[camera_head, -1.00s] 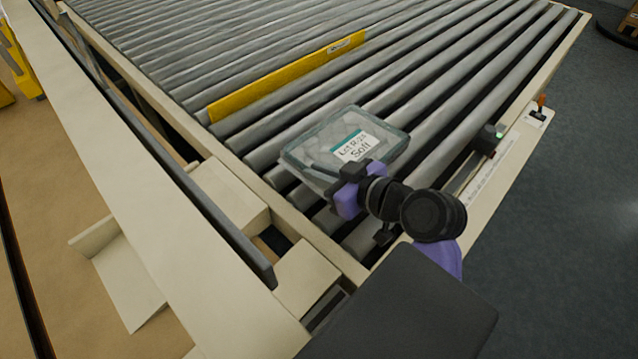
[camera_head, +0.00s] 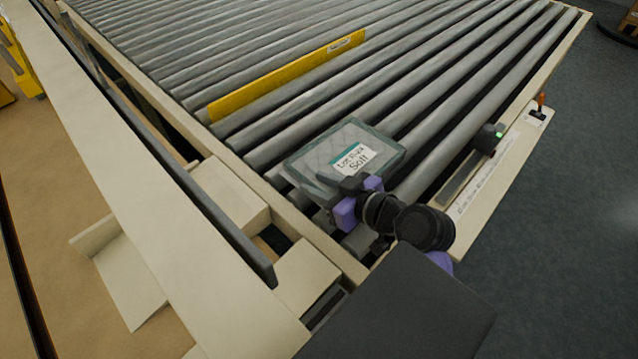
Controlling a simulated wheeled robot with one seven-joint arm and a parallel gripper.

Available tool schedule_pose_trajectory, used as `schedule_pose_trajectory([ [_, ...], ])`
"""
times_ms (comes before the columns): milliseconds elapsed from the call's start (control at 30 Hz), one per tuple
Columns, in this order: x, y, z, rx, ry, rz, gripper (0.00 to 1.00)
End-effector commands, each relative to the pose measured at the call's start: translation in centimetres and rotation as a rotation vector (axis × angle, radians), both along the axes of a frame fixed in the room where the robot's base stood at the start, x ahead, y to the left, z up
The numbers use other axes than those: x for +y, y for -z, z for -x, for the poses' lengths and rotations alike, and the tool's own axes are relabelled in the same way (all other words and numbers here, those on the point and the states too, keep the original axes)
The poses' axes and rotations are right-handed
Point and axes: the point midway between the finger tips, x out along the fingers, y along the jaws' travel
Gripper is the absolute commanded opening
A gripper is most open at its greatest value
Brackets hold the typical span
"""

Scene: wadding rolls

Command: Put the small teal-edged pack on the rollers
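The small pack (camera_head: 325,157) is a clear, flat, box-shaped pack with a white label that has a teal edge and reads "Soft". It is over the near end of the grey rollers (camera_head: 430,105), label up. My gripper (camera_head: 350,184), purple with dark fingers, is at the pack's near edge and appears shut on it. The fingertips are partly hidden, and I cannot tell whether the pack's underside touches the rollers.
A yellow bar (camera_head: 285,78) with a small label lies across the rollers beyond the pack. A beige side rail (camera_head: 150,170) runs along the left. A control strip with a green light (camera_head: 499,134) is on the right. Rollers beyond the yellow bar are clear.

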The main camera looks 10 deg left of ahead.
Motion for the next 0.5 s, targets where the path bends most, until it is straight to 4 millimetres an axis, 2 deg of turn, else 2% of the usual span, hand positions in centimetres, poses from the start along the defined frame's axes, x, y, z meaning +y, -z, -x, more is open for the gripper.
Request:
schedule_pose_trajectory([
  [267, -2.0, -0.9, 1.4, -0.002, 0.002, 0.000, 0.32],
  [500, -5.6, -2.8, 4.2, -0.003, 0.003, 0.001, 0.32],
])
